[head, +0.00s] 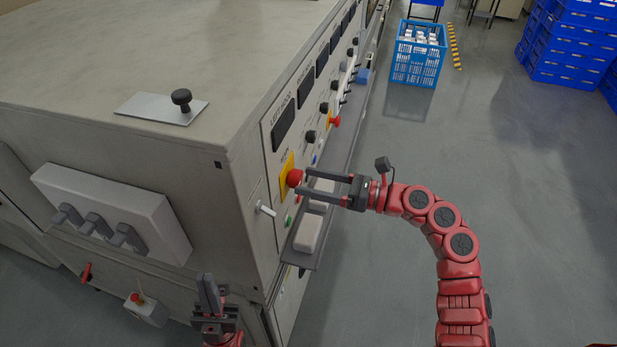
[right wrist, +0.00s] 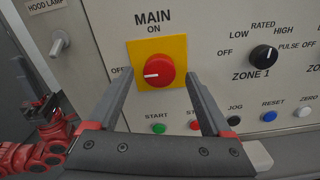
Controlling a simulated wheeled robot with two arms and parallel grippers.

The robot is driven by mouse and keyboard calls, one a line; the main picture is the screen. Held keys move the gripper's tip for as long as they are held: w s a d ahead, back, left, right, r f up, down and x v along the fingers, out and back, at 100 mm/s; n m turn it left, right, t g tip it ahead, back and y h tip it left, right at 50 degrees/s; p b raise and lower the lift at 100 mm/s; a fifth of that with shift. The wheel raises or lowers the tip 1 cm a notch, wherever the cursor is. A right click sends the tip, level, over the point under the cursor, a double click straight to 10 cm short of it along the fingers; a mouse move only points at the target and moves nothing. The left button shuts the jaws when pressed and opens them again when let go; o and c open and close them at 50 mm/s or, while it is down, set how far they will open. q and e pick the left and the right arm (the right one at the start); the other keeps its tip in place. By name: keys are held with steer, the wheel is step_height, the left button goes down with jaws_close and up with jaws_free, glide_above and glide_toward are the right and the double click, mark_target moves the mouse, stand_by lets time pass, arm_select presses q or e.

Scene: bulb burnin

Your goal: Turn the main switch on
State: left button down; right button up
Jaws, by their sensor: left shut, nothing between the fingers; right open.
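The main switch is a round red knob (right wrist: 152,72) on a yellow plate (right wrist: 174,48) marked MAIN, with ON above it and OFF to its left. Its white pointer line points left, toward OFF. In the head view the knob (head: 294,178) is on the panel's near end. My right gripper (head: 307,183) is open, its fingers reaching toward the panel; in the right wrist view its fingertips (right wrist: 158,78) are on either side of the knob. Contact cannot be told. My left gripper (head: 207,281) is shut and empty, low by the cabinet's near corner.
A zone 1 knob (right wrist: 263,57) is right of the switch, and a hood lamp toggle (right wrist: 59,43) is left. A green start button (right wrist: 158,128) is below. A ledge with pale blocks (head: 308,233) runs under the panel.

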steer(key=shift+w+a, duration=0.15)
steer(key=shift+a, duration=0.4)
jaws_close()
